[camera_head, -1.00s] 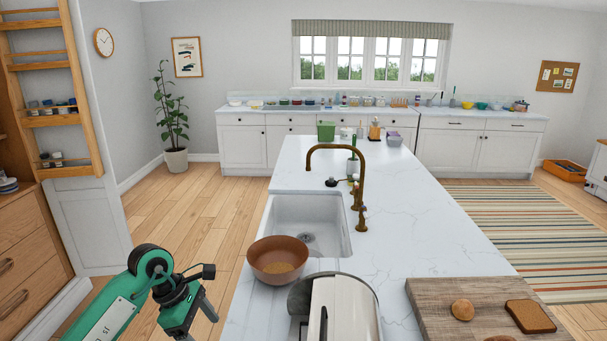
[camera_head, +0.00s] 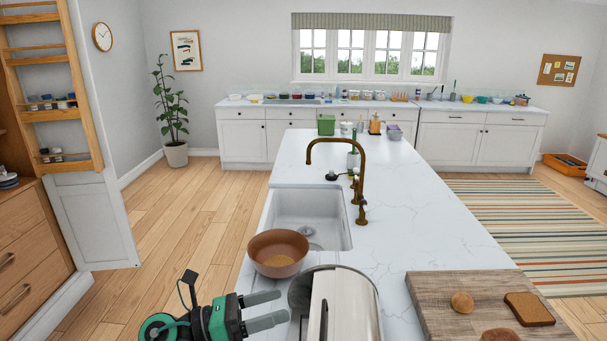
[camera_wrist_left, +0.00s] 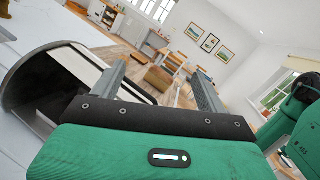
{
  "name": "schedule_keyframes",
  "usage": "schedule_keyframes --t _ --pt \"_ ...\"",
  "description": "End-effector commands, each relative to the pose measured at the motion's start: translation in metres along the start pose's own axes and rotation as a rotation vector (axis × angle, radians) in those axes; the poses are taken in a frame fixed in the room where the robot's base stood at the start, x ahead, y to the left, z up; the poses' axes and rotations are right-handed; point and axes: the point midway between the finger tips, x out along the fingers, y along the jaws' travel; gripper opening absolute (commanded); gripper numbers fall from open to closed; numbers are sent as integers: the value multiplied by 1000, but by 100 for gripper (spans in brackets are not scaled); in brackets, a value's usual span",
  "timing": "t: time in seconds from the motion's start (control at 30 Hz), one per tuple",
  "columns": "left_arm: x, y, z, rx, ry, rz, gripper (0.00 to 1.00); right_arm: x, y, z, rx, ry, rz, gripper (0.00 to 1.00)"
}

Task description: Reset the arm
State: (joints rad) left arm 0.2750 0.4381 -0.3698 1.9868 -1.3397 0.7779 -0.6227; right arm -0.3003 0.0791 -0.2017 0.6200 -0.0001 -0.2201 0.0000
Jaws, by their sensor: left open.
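My left gripper (camera_head: 265,311) is green and black with two grey fingers. In the head view it is at the lower middle, fingers pointing right toward the silver and white appliance (camera_head: 345,308) on the counter. It is open and empty, below the brown bowl (camera_head: 278,254) in the picture. In the left wrist view my left gripper (camera_wrist_left: 160,85) shows its two fingers apart with nothing between them, and the appliance (camera_wrist_left: 45,85) is at the left. Whether the fingers touch the appliance I cannot tell. My right gripper is not in view.
The white marble counter (camera_head: 400,205) holds a sink (camera_head: 300,212) with a brass tap (camera_head: 361,185). A wooden board (camera_head: 440,305) with bread (camera_head: 529,309) lies at the lower right. A tall wooden rack (camera_head: 84,90) stands at the left. The wooden floor (camera_head: 190,225) left of the counter is clear.

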Motion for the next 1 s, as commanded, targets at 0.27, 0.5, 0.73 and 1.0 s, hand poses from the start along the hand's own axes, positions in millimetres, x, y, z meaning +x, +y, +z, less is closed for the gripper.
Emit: schedule_keyframes --t 0.27,0.5,0.73,1.0 --pt "-38 5 42 -492 -565 124 76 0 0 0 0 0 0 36" --pt "-105 36 27 -963 -998 294 76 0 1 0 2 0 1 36" --pt "-173 53 -43 -1427 -1363 525 76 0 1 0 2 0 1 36" --pt "-230 20 -165 -1940 -1704 909 76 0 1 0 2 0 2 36"
